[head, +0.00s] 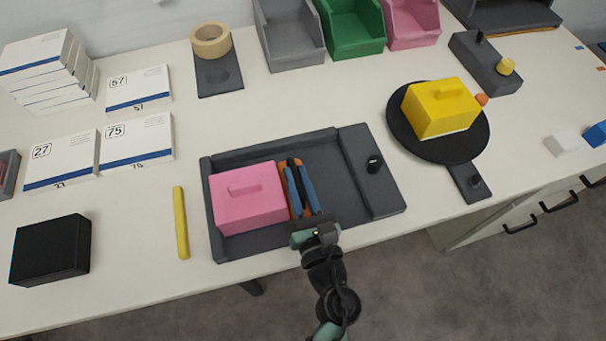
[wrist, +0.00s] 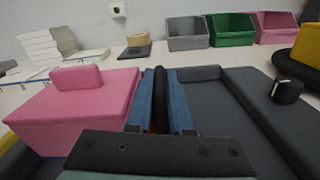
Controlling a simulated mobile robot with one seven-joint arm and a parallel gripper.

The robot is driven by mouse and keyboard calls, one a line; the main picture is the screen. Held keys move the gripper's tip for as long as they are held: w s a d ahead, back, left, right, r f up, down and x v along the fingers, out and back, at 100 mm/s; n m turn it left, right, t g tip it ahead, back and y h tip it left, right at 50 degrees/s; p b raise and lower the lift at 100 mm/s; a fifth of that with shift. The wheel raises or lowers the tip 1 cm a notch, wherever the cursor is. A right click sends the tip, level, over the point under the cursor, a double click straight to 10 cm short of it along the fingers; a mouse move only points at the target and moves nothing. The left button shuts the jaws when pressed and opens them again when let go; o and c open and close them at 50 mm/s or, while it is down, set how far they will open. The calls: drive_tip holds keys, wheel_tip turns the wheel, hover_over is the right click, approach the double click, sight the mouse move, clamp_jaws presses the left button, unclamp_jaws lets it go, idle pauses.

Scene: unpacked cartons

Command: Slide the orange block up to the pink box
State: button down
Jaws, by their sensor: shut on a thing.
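The pink box (head: 248,197), with a raised grip on its lid, sits in the left part of the dark grey tray (head: 325,143). It also shows at left in the wrist view (wrist: 75,108). The orange block (head: 284,180) is in the tray just right of the pink box, mostly hidden by my fingers. Whether the two touch, I cannot tell. My gripper (head: 296,165) reaches in from the tray's front edge. Its blue fingers are shut on a dark upright grip (wrist: 160,85) that appears to belong to the orange block.
The tray's right side has a raised panel with a black knob (head: 374,164); tray floor right of my fingers is clear. A yellow stick (head: 181,222) and black box (head: 50,250) lie left. A yellow box (head: 440,108) stands on a black round plate (head: 408,140).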

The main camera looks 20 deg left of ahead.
drive_tip(key=c, duration=0.9)
unclamp_jaws()
drive_tip(key=shift+o, duration=0.3)
drive_tip(key=w+d, duration=0.1)
drive_tip(key=d, duration=0.1)
drive_tip(key=w+d, duration=0.1)
drive_tip(key=d, duration=0.2)
drive_tip(key=w+d, duration=0.1)
drive_tip(key=d, duration=0.1)
drive_tip(key=shift+w+d+f, duration=0.1)
drive_tip(key=shift+w+d, duration=0.3)
drive_tip(key=b+v, duration=0.1)
drive_tip(key=v, duration=1)
drive_tip(key=shift+s+d, duration=0.1)
drive_tip(key=shift+s, duration=0.3)
drive_tip(key=w+d+r+m+t+h+b, duration=0.1)
drive_tip(key=w+r+m+t+h+b, duration=0.2)
drive_tip(key=r+m, duration=0.5)
drive_tip(key=w+d+r+m+t+h+b, duration=0.2)
drive_tip(key=r+m+t+h+b, duration=0.3)
drive_tip(key=r+m, duration=0.3)
drive_tip(key=w+d+r+m+t+h+b, duration=0.1)
drive_tip(key=w+r+m+t+h+b, duration=0.3)
drive_tip(key=r+m, duration=0.4)
drive_tip(key=shift+d+r, duration=0.4)
drive_tip(key=shift+r, duration=0.05)
